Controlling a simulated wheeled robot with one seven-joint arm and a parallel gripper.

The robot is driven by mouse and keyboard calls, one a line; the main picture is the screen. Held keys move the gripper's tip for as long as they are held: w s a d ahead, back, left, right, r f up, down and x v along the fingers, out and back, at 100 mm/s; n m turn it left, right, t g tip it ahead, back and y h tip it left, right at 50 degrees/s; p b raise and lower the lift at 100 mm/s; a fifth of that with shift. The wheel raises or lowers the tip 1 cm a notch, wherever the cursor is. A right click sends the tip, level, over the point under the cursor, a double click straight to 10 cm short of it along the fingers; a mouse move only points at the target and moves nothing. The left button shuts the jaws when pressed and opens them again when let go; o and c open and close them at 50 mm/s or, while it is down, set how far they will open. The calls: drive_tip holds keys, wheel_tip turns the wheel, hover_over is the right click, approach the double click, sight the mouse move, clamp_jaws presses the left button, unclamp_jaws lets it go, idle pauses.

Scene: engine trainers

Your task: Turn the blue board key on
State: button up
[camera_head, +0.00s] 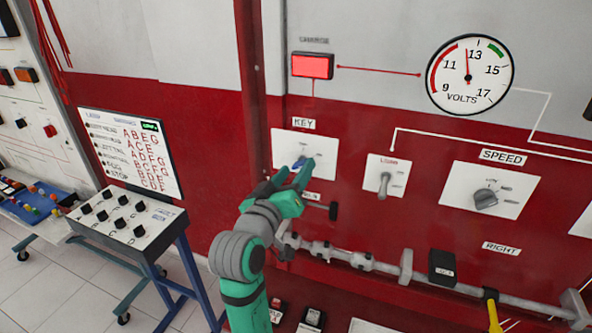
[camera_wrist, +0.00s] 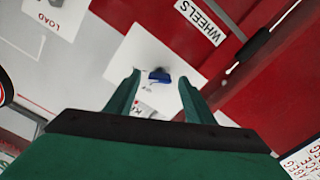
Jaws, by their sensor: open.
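The blue key (camera_head: 299,164) sits on a white plate (camera_head: 318,146) under the "KEY" label on the red board. In the wrist view the blue key (camera_wrist: 160,77) shows between the fingers, on its white plate (camera_wrist: 150,50). My gripper (camera_head: 303,172) is open in front of the plate, its fingertips close to the key. In the wrist view my gripper (camera_wrist: 158,88) has one finger on each side of the key. I cannot tell whether a finger touches it. The gripper hides part of the plate in the head view.
A lit red lamp (camera_head: 312,65) is above the key and a voltmeter (camera_head: 469,74) is at upper right. A load switch (camera_head: 384,184) and a speed knob (camera_head: 486,197) are to the right. A horizontal bar (camera_head: 380,265) runs below. A wheeled trainer stand (camera_head: 125,222) is at left.

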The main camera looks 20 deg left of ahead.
drive_tip(key=s, duration=0.9)
drive_tip(key=shift+s+a, duration=0.15)
drive_tip(key=shift+s, duration=0.2)
drive_tip(key=s+d+f+g+y, duration=0.1)
drive_tip(key=s+d+f, duration=0.2)
drive_tip(key=f, duration=0.6)
drive_tip(key=s+d+f+n+y, duration=0.1)
drive_tip(key=s+d+f, duration=0.2)
drive_tip(key=f, duration=0.7)
drive_tip(key=s+d+f+g+y, duration=0.1)
drive_tip(key=s+d+f, duration=0.25)
drive_tip(key=f, duration=0.55)
drive_tip(key=s+d+f+m+h, duration=0.1)
drive_tip(key=s+d+f+m, duration=0.1)
drive_tip(key=s, duration=0.6)
drive_tip(key=s+d+f+m, duration=0.2)
drive_tip(key=s+d, duration=0.3)
drive_tip(key=s, duration=0.3)
drive_tip(key=s+d+f+m+h, duration=0.1)
drive_tip(key=s+d+f+m, duration=0.1)
drive_tip(key=s, duration=0.6)
drive_tip(key=shift+s+d+f+m+g+h, duration=0.35)
drive_tip(key=shift+d+f, duration=0.2)
drive_tip(key=shift+d, duration=0.4)
drive_tip(key=shift+s+a, duration=0.15)
